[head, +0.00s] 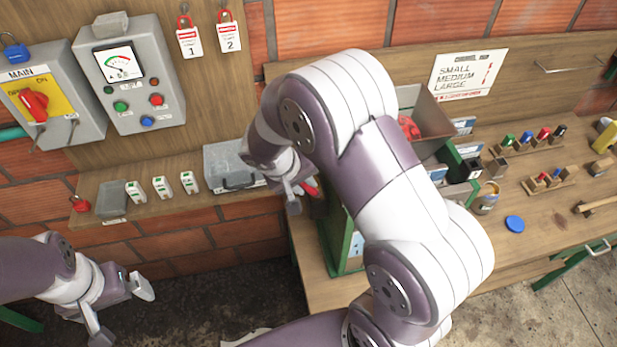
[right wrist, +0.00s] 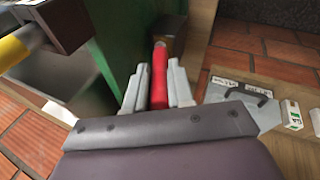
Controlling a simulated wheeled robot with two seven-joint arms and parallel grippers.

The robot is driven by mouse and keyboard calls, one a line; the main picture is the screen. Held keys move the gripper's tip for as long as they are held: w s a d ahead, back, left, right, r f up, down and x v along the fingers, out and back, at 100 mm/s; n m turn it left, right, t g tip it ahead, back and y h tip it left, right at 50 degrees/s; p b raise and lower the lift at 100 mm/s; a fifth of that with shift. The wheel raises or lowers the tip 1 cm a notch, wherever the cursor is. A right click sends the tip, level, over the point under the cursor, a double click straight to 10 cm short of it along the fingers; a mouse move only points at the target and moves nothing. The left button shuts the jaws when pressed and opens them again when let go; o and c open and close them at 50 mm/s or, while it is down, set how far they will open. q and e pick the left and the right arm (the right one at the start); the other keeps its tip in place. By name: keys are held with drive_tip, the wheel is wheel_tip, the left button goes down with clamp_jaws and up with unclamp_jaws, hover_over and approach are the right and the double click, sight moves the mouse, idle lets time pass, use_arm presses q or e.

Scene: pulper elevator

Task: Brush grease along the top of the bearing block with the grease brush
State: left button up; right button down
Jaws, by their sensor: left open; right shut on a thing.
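My right gripper (right wrist: 158,88) is shut on the red handle of the grease brush (right wrist: 159,72), which lies between its fingers. In the head view the right gripper (head: 297,192) is beside the green machine, with a bit of red handle (head: 311,187) showing. A brown piece (right wrist: 172,36) shows at the handle's far end; I cannot tell whether it is the brush head or a separate block. A dark block (right wrist: 70,22) with a yellow bar beside it may be the bearing block; its top is not clear. My left gripper (head: 122,312) is open and empty, low at the left.
The green machine (head: 353,245) stands on the wooden bench (head: 545,225), partly hidden by my right arm. A blue disc (head: 515,224) lies on the bench.

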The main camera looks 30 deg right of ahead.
drive_tip(key=shift+s+r, duration=0.15)
drive_tip(key=shift+s, duration=0.1)
drive_tip(key=shift+w+d+f, duration=0.2)
drive_tip(key=shift+w, duration=0.15)
drive_tip(key=shift+s+a, duration=0.15)
drive_tip(key=shift+s, duration=0.1)
drive_tip(key=shift+w+f+b, duration=0.15)
drive_tip(key=shift+f+b, duration=0.1)
drive_tip(key=shift+b, duration=0.1)
drive_tip(key=shift+f, duration=0.1)
drive_tip(key=shift+f+b, duration=0.15)
drive_tip(key=shift+b, duration=0.2)
